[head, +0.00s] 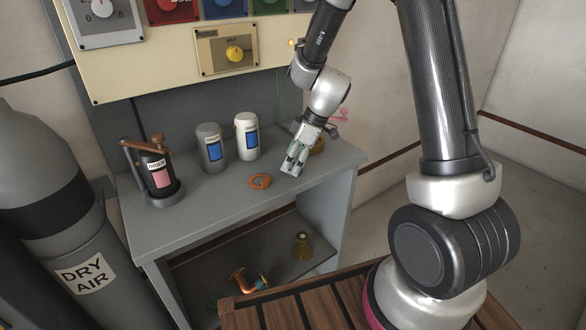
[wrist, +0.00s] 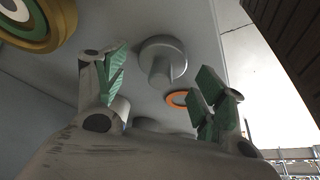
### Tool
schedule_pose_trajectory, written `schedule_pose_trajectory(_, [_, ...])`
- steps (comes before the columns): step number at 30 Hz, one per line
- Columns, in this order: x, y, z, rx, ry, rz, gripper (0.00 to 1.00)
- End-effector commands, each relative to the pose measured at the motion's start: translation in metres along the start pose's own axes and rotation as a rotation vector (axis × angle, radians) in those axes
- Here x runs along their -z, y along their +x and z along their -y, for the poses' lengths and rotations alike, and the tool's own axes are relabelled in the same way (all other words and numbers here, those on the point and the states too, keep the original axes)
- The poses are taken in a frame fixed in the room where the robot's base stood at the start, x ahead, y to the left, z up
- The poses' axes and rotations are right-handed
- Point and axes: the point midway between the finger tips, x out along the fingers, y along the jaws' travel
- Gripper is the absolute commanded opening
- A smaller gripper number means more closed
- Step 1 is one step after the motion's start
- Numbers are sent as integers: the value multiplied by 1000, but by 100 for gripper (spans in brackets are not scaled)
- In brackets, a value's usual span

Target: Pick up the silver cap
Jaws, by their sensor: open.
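The silver cap (wrist: 163,56) shows in the wrist view as a round grey disc with a short stem, on the grey bench top. My gripper (wrist: 158,88) is open, with green pads on its two fingers. The cap lies beyond the fingertips, in line with the gap between them, and nothing is held. In the head view my gripper (head: 292,167) points down, low over the right part of the bench (head: 225,190). I cannot pick out the cap there; the gripper seems to hide it.
An orange ring (head: 260,181) lies left of my gripper; it also shows in the wrist view (wrist: 177,98). Two canisters, grey (head: 211,150) and white (head: 246,138), stand behind. A brass-coloured round part (head: 318,146) sits behind my gripper. A dryer unit (head: 159,178) stands left.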

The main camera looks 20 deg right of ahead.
Motion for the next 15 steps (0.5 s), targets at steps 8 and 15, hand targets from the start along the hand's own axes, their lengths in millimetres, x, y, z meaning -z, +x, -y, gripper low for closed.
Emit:
schedule_pose_trajectory(8, [0,10,0,-1,0,0,70])
schedule_pose_trajectory(15, [0,10,0,-1,0,0,38])
